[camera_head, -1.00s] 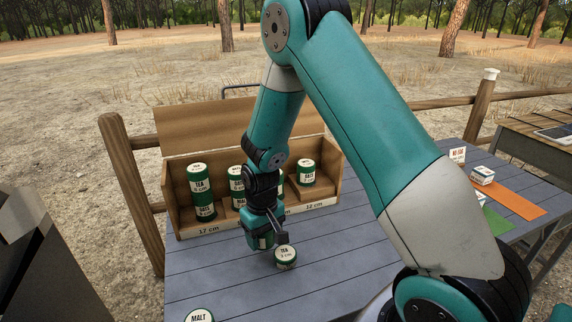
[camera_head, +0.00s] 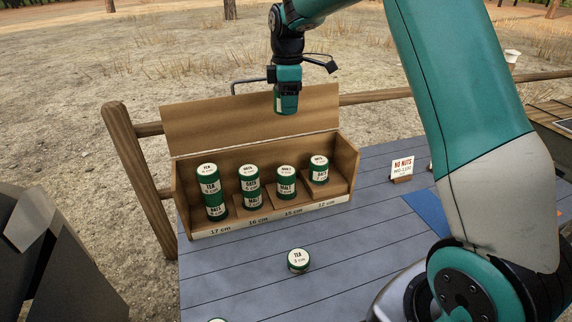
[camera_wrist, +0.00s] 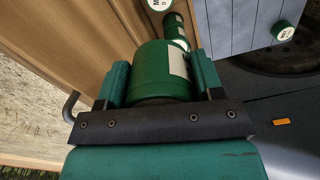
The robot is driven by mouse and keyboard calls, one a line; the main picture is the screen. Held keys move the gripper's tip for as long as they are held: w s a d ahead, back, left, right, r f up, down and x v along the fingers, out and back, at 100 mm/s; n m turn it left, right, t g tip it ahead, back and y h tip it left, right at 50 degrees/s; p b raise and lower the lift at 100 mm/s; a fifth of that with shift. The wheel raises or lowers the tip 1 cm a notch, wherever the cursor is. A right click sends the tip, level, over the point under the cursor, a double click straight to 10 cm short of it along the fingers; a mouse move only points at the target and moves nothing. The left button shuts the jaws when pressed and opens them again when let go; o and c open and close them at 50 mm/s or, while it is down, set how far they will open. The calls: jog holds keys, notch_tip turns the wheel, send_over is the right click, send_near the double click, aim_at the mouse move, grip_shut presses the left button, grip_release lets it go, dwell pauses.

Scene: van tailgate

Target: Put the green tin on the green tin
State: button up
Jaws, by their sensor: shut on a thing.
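My gripper (camera_head: 286,104) is shut on a green tin (camera_head: 287,102), held in the air above the box. In the wrist view the held green tin (camera_wrist: 157,75) sits between both fingers, and its lid is hidden. Below, green tins with white lids stand in the open wooden box: a tall stack marked TEA over OATS (camera_head: 211,190) at the left, OATS over MALT (camera_head: 250,187), a MALT tin (camera_head: 286,184), and an OATS tin (camera_head: 319,170) at the right.
The wooden box (camera_head: 265,224) has its lid raised behind and front labels 17, 16, 15 and 12 cm. The grey table (camera_head: 240,275) is mostly clear in front. A NO NUTS sign (camera_head: 402,168) and a blue mat (camera_head: 428,212) lie to the right. A fence runs behind.

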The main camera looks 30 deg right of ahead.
aim_at(288, 170)
jog(key=shift+d+r, duration=0.1)
jog(key=shift+r, duration=0.25)
jog(key=shift+n, duration=0.3)
notch_tip(288, 170, down, 20)
jog(key=shift+r+p, duration=0.2)
jog(key=shift+p, duration=0.9)
jog(key=shift+f, duration=0.15)
jog(key=o, duration=1)
jog(key=shift+c, duration=0.2)
